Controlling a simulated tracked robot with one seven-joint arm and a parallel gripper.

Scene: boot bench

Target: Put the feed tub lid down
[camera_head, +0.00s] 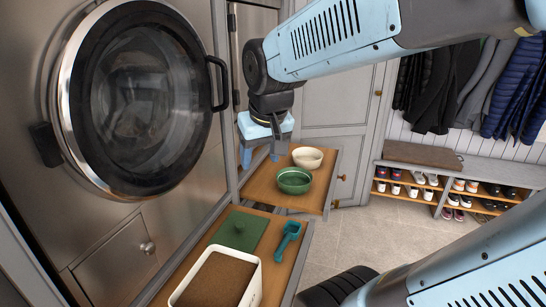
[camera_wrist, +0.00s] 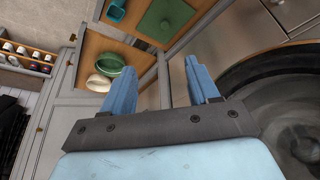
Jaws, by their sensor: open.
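The green square feed tub lid (camera_head: 238,231) with its round knob lies flat on the near wooden shelf. It also shows at the top of the wrist view (camera_wrist: 167,20). The white feed tub (camera_head: 256,284) stands at the near end of that shelf, uncovered and full of brown feed. My gripper (camera_head: 262,155) is open and empty, its blue fingers pointing down at the back left of the far shelf. It is apart from the lid, farther back. In the wrist view both fingers (camera_wrist: 162,85) are spread with nothing between them.
A teal scoop (camera_head: 287,241) lies right of the lid. A green bowl (camera_head: 294,180) and a cream bowl (camera_head: 307,157) stand on the far shelf near my gripper. A round glass door (camera_head: 140,100) is at left. A shoe bench (camera_head: 450,185) stands beyond open floor.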

